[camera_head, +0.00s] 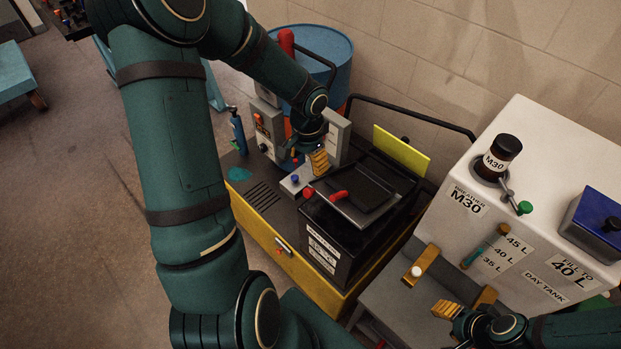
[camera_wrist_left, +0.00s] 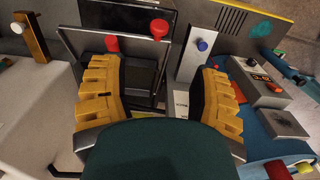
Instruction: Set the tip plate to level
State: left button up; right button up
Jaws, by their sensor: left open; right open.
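What I take to be the tip plate (camera_head: 365,193) is a dark framed plate on top of the black box (camera_head: 325,235), and it looks tilted. Red knobs stand at its near side; one red knob (camera_wrist_left: 159,29) shows clearly in the left wrist view. My left gripper (camera_head: 316,163) is open and empty, above and behind the plate's left side, beside a grey block with a blue knob (camera_head: 295,180). In the left wrist view its yellow fingers (camera_wrist_left: 160,78) are spread with the dark plate partly behind the left finger. My right gripper (camera_head: 465,302) is open at the lower right, away from the plate.
A yellow upright panel (camera_head: 402,150) and a black rail stand behind the box. The white day tank (camera_head: 520,215) is at right. A blue drum (camera_head: 325,55) and grey control boxes (camera_head: 270,130) stand behind my left gripper. A brass bracket with a white knob (camera_head: 415,272) is near my right gripper.

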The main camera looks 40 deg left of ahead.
aim_at(308, 190)
pick_arm(q)
notch_tip(308, 190, down, 14)
jog(key=shift+s+d+r+b, duration=0.1)
jog(key=shift+r+b, duration=0.1)
jog(key=shift+b, duration=0.5)
grip_shut()
